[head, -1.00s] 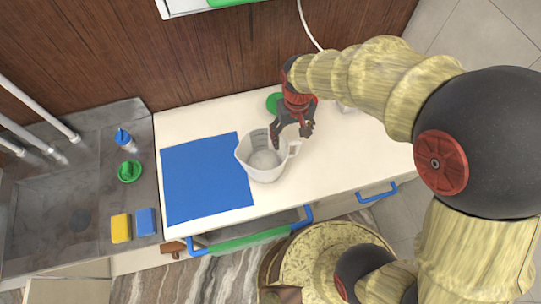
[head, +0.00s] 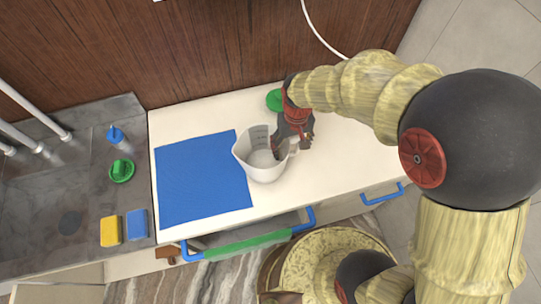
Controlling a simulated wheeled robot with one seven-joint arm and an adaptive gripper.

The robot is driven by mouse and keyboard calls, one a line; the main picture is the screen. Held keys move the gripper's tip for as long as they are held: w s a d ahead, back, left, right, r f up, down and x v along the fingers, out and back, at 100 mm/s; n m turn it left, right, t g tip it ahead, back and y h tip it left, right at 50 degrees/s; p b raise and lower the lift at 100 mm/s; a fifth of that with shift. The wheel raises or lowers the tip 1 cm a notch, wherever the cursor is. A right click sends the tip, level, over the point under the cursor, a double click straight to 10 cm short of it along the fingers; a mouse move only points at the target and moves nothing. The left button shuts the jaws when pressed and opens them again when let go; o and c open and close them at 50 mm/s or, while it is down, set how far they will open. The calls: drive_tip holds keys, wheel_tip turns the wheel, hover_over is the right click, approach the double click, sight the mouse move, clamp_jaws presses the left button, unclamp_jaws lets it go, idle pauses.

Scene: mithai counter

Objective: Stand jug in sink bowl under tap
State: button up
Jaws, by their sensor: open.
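The jug (head: 262,160) is a clear-white measuring jug standing upright on the white counter, just right of the blue mat. Its spout points left and its handle (head: 291,148) is on the right. My gripper (head: 291,148) is open at the handle side, with one finger by the jug's rim and the other beyond the handle. I cannot tell whether the fingers touch it. The grey sink bowl (head: 40,195) is at the left, with a dark drain (head: 70,223). Metal tap pipes (head: 28,138) reach over it from the left edge.
A blue-topped bottle (head: 116,136), a green scrubber (head: 121,170), a yellow sponge (head: 110,231) and a blue sponge (head: 137,224) sit on the sink's right ledge. The blue mat (head: 203,180) lies flat between ledge and jug. A green disc (head: 274,100) lies behind my gripper. A drawer below stands open.

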sight(292, 153)
wheel_tip(292, 153, down, 4)
drive_tip(key=shift+s+d+b, duration=0.1)
drive_tip(key=shift+b, duration=0.35)
drive_tip(key=shift+c, duration=1.3)
drive_tip(key=shift+s, duration=0.15)
clamp_jaws()
